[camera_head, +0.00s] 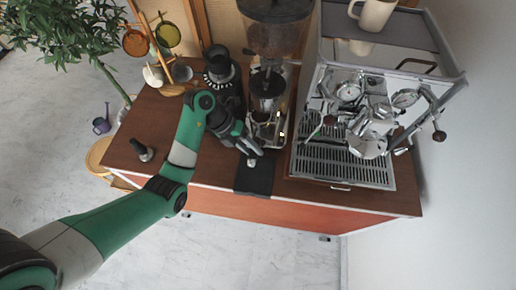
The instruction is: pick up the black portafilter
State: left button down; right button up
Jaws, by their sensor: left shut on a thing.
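My left gripper (246,146) reaches in from the left over the wooden counter, just in front of the coffee grinder. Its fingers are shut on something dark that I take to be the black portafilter. The portafilter is mostly hidden by the gripper and blends with the dark parts around it. A small pale metal part (251,162) shows just below the fingertips, over a black mat (256,182) at the counter's front edge. I cannot tell whether it belongs to the portafilter. My right gripper is not in view.
The espresso machine (343,172) stands right of the grinder (267,85), with a white cup (373,13) on top. A small tamper (141,149) stands at the left of the counter (210,172). A wooden stand with hanging cups (168,37) is at the back left.

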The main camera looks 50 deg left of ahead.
pick_arm(q)
jog(key=s+a+p, duration=0.8)
jog(key=s, duration=0.5)
jog(key=shift+s+a, duration=0.2)
jog(key=s+d+r+p, duration=0.2)
jog(key=s+d+p, duration=0.6)
jog(key=s+p, duration=0.2)
jog(key=shift+d+r+p, duration=0.15)
jog(key=shift+r+p, duration=0.2)
jog(key=shift+p, duration=0.75)
